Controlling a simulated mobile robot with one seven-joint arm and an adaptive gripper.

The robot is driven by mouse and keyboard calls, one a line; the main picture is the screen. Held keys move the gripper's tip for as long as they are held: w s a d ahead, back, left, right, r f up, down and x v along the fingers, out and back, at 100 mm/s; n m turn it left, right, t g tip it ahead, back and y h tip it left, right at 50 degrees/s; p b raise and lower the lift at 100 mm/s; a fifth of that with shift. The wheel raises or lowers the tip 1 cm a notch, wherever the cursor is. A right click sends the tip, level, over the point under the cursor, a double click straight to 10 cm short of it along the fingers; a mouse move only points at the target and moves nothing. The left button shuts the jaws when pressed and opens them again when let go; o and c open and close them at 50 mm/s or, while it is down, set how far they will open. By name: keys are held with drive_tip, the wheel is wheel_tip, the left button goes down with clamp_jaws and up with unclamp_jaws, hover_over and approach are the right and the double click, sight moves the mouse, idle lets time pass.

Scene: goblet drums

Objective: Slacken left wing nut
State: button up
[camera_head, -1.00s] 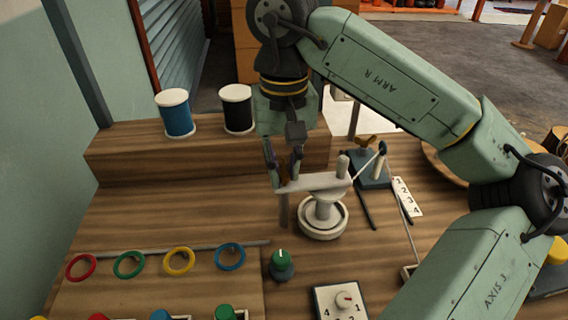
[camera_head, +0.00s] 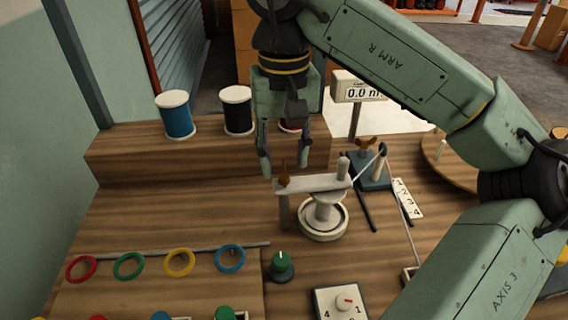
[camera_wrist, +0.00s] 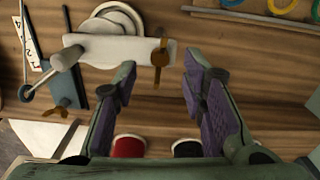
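The left wing nut (camera_head: 284,179) is brown and sits on the left end of a pale clamp bar (camera_head: 318,183). In the wrist view the wing nut (camera_wrist: 160,58) lies with its wings along the picture's vertical, across the bar (camera_wrist: 138,50). My gripper (camera_head: 284,168) is open and empty, just above the wing nut in the head view. In the wrist view its purple-padded fingers (camera_wrist: 160,82) stand apart on either side of the wing nut's line, with no contact visible.
A second brass wing nut (camera_head: 367,142) tops a dark block at right. A pale post (camera_head: 343,167) rises from the bar's right end. Spools (camera_head: 237,108) stand on the raised shelf behind. A green knob (camera_head: 281,263) and coloured rings are in front.

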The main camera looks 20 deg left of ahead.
sight(284, 175)
wheel_tip(284, 175, up, 9)
idle(0.3)
